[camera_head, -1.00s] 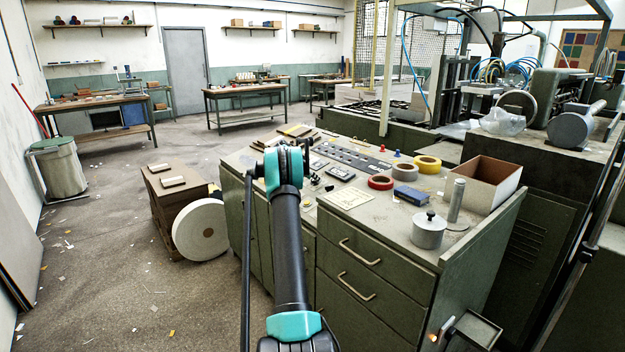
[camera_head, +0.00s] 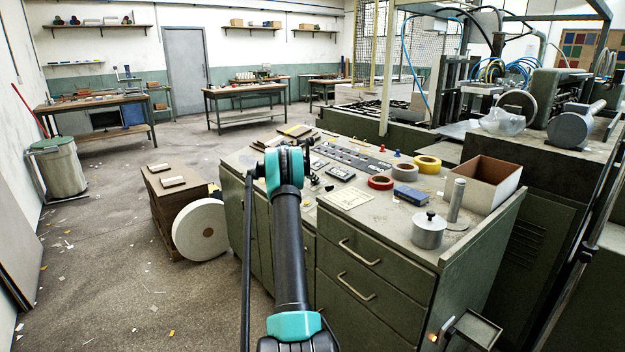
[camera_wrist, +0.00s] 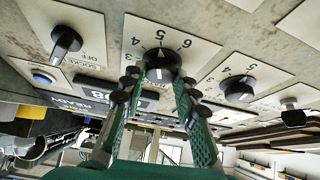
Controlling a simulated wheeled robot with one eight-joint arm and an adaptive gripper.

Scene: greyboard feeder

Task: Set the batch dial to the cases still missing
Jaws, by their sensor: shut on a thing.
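A black round dial (camera_wrist: 163,62) sits on a pale plate marked with numbers, 3 to 6 readable, in the wrist view. My gripper (camera_wrist: 160,76) is shut on this dial, its two green ribbed fingers on either side of the knob. A white mark shows on the knob, but I cannot tell which number it points at. A dark display (camera_wrist: 97,93) lies beside it, partly hidden by a finger; its digits are not clearly readable. In the head view, my arm hides the dial; the control cabinet (camera_head: 340,222) stands under it.
A second numbered dial (camera_wrist: 238,88) is close on the right in the wrist view. A knob (camera_wrist: 66,42) marked OFF and a blue button (camera_wrist: 43,78) are at left. Tape rolls (camera_head: 380,182), a blue box (camera_head: 411,195) and a lidded metal pot (camera_head: 429,231) stand on the cabinet.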

